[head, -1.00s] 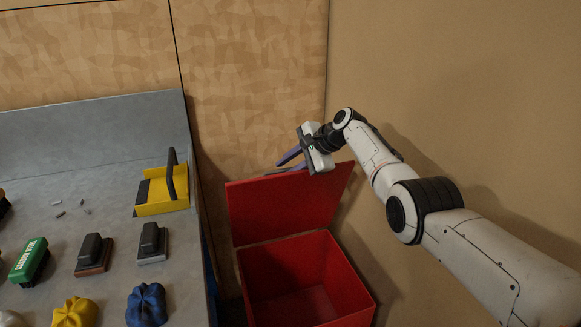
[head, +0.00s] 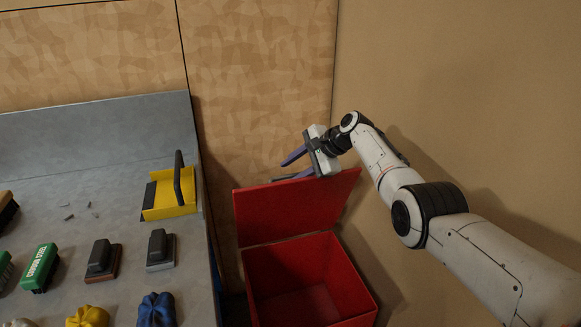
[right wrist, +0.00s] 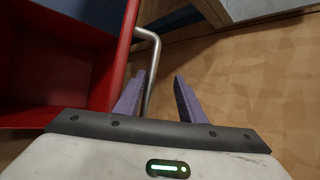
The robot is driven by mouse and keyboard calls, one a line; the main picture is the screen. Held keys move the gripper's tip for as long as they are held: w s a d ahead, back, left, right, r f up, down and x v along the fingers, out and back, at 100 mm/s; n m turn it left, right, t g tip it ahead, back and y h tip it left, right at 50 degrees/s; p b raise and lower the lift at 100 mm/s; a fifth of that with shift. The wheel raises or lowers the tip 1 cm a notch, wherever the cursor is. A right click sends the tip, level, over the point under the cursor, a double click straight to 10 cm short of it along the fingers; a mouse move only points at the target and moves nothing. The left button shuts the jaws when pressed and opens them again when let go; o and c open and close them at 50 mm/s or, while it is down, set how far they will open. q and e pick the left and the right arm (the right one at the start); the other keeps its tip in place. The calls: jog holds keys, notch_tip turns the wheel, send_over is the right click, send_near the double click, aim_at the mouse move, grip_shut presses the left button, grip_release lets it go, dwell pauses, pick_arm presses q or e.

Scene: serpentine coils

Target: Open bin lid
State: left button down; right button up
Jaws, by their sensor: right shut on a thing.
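The red bin (head: 347,275) stands right of the workbench, and its inside shows. Its red lid (head: 295,210) stands up steeply at the back of the opening. My right gripper (head: 279,171) is at the lid's top edge, its purple fingers behind it and partly hidden. In the right wrist view, a bent metal handle (right wrist: 148,78) runs between the fingers (right wrist: 165,82), close to the left one, and my gripper is shut on it. The red bin parts (right wrist: 60,60) fill the left of that view. My left gripper is not in view.
The grey workbench (head: 95,235) at left holds a yellow tray with a dark handle (head: 172,203), several brushes or blocks, and yellow and blue lumpy pieces. A tan wall (head: 480,90) stands close on the right, and a patterned wall (head: 260,80) behind the bin.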

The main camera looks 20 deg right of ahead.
jog(key=shift+t, duration=0.4)
jog(key=d+r, duration=0.1)
jog(key=r, duration=0.2)
jog(key=s+d+r, duration=0.1)
jog(key=r, duration=0.1)
jog(key=d+r+p, duration=0.1)
jog(key=d+r, duration=0.1)
jog(key=r, duration=0.1)
jog(key=shift+s+r, duration=0.2)
jog(key=shift+r, duration=0.15)
jog(key=shift+w+d, duration=0.1)
jog(key=shift+d, duration=0.05)
jog(key=shift+r, duration=0.3)
jog(key=shift+s+d, duration=0.1)
jog(key=shift+s, duration=0.1)
jog(key=b+v, duration=0.1)
jog(key=v, duration=0.9)
jog(key=shift+r, duration=0.2)
jog(key=shift+f, duration=0.1)
